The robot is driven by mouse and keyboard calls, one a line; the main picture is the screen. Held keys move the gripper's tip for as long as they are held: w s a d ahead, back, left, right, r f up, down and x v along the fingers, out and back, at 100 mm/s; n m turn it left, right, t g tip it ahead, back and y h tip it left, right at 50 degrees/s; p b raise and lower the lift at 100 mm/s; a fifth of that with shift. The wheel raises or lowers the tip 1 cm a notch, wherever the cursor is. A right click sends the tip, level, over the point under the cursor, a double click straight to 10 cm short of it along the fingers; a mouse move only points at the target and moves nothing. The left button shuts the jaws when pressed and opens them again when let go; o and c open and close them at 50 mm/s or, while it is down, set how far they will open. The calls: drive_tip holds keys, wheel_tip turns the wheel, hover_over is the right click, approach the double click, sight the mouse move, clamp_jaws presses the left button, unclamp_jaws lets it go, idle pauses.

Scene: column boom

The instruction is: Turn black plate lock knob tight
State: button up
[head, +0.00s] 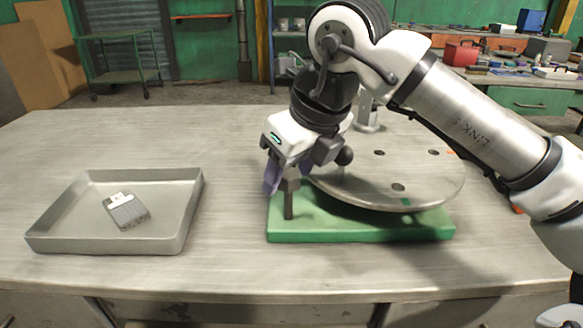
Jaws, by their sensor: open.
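A round grey metal plate (430,188) with several dark holes sits on a green base (360,230) on the table. A black round knob (344,156) shows just right of my gripper, over the plate's left part. A dark upright post with a blocky head (288,198) stands at the base's front left corner; I cannot tell which of these two dark parts is the lock knob. My gripper (289,173) is open and points down at the plate's left edge, close to the post's head. Its purple finger is left of the post. The arm hides the plate's back left, and contact is unclear.
A grey tray (190,205) with a small grey part (126,210) lies on the left of the table. A grey upright fitting (368,115) stands behind the plate. The table (235,150) is bare between tray and base.

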drive_tip(key=p+v, duration=0.1)
drive_tip(key=v, duration=1.2)
drive_tip(key=shift+d+r, duration=0.2)
drive_tip(key=shift+r, duration=0.1)
drive_tip(key=shift+s, duration=0.15)
